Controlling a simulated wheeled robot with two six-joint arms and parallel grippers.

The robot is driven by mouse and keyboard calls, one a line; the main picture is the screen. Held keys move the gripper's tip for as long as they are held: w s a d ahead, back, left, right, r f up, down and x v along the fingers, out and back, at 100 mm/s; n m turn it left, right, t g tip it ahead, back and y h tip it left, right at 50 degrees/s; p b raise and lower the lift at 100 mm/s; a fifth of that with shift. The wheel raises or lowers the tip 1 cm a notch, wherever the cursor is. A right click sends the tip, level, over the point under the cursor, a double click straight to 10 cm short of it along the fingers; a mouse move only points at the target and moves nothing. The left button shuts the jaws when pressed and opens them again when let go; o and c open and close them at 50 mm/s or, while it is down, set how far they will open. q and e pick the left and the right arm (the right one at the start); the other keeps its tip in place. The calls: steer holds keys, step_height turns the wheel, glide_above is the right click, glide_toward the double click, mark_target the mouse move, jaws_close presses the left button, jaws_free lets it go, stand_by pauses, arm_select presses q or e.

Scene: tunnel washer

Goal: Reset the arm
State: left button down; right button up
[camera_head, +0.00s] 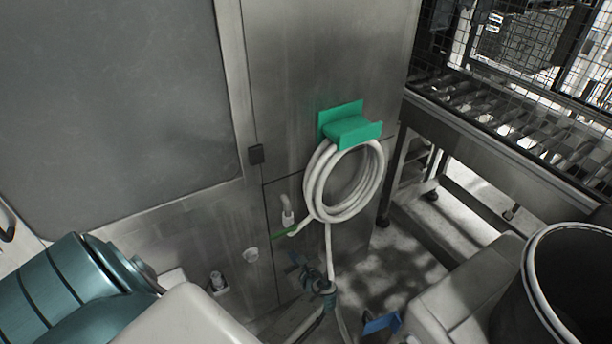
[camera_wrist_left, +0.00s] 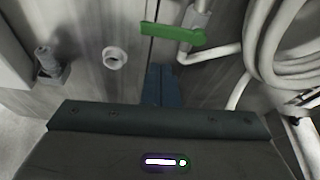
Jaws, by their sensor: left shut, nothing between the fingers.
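My left gripper (camera_head: 296,260) shows partly in the head view, in front of the lower metal panel. In the left wrist view its blue fingers (camera_wrist_left: 160,86) are closed together and empty. They lie just below the green valve lever (camera_wrist_left: 172,34), apart from it as far as I can tell. The lever (camera_head: 285,233) sits on a short pipe at the panel. My teal and white left arm links cover the lower left of the head view.
A white hose (camera_head: 318,180) hangs coiled on a green bracket (camera_head: 350,131); one length drops beside my gripper. A round knob (camera_head: 250,254) sticks out of the panel. A roller conveyor (camera_head: 490,110) stands right, with a dark bin (camera_head: 570,285) below.

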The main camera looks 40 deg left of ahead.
arm_select(q)
steer(key=s+d+f+n+g+h+b, duration=0.1)
steer(key=s+d+f+n+h+b, duration=0.15)
steer(key=s+f, duration=0.6)
steer(key=s+d+f+n+g+h+b, duration=0.1)
steer(key=s+f+n+h, duration=0.3)
steer(key=f, duration=0.7)
steer(key=s+d+f+n+g+h+b, duration=0.1)
steer(key=s+d+f+n+b, duration=0.1)
steer(key=s+f, duration=0.6)
steer(key=s+d+f+n+h+b, duration=0.1)
steer(key=s+f+n, duration=0.3)
steer(key=s, duration=0.3)
steer(key=s+d+f+n+g+h+b, duration=0.1)
steer(key=s+f+n, duration=0.3)
steer(key=s, duration=0.4)
steer(key=s+d+f+n+h+b, duration=0.1)
steer(key=s+d+f+n+h, duration=0.1)
steer(key=s+f+n, duration=0.3)
steer(key=s, duration=0.2)
steer(key=shift+s+f+g+h, duration=0.3)
steer(key=shift+h, duration=0.05)
arm_select(e)
step_height(320, 180, down, 9)
steer(key=a, duration=0.1)
steer(key=shift+a, duration=0.4)
steer(key=shift+d+r, duration=0.15)
steer(key=shift+d, duration=0.35)
